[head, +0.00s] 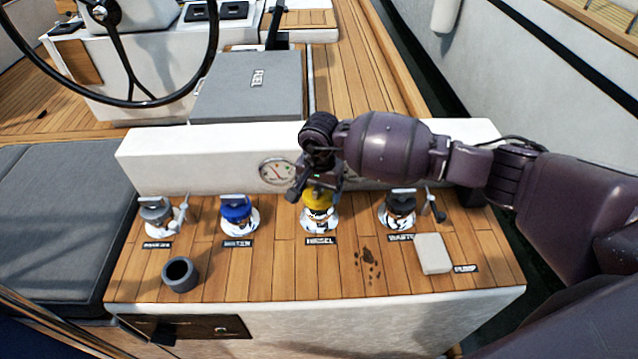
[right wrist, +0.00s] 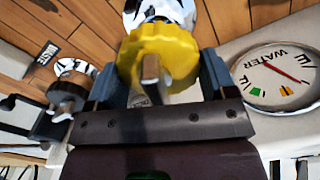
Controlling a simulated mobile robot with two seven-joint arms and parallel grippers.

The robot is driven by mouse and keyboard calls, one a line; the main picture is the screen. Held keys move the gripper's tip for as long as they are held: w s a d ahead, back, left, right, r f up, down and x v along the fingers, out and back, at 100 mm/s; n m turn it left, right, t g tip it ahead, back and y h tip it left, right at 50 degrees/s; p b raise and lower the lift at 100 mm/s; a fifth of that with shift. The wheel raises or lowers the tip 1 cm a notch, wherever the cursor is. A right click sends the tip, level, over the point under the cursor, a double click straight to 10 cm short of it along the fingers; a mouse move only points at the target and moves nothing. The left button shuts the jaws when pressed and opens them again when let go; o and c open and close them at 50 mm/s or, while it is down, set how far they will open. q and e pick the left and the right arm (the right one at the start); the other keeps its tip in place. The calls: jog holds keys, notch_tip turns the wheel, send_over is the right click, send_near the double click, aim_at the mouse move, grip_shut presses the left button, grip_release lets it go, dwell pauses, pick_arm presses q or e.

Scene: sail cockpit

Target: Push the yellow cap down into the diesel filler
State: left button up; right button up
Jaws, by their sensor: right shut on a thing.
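The yellow cap (head: 319,200) is at the diesel filler (head: 319,224), a round white-and-chrome deck fitting behind the DIESEL label. The cap appears upright, right over the filler; I cannot tell how deep it sits. My right gripper (head: 318,186) is above the filler and shut on the cap. In the right wrist view the scalloped yellow cap (right wrist: 178,45) with its grey grip bar lies between the two fingers (right wrist: 160,85). The white-and-chrome filler (right wrist: 160,12) shows just beyond the cap. My left gripper is not in view.
Blue (head: 236,213), grey (head: 156,214) and black (head: 399,206) capped fillers stand in the same row. A grey cup (head: 180,274), a pale block (head: 433,254) and dark stains (head: 368,261) are in front. A gauge (head: 277,172) is on the white wall behind.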

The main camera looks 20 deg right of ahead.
aim_at(320, 199)
jog(key=shift+f, duration=0.9)
pick_arm(q)
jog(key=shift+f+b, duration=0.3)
jog(key=shift+b, duration=0.1)
pick_arm(e)
jog(key=shift+f, duration=0.3)
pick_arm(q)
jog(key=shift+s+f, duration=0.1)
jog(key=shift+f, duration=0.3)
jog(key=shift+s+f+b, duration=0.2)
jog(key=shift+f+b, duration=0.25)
pick_arm(e)
jog(key=shift+f, duration=0.55)
jog(key=o, duration=0.7)
jog(key=shift+o, duration=0.2)
jog(key=shift+r+p, duration=2.25)
jog(key=shift+r, duration=3.25)
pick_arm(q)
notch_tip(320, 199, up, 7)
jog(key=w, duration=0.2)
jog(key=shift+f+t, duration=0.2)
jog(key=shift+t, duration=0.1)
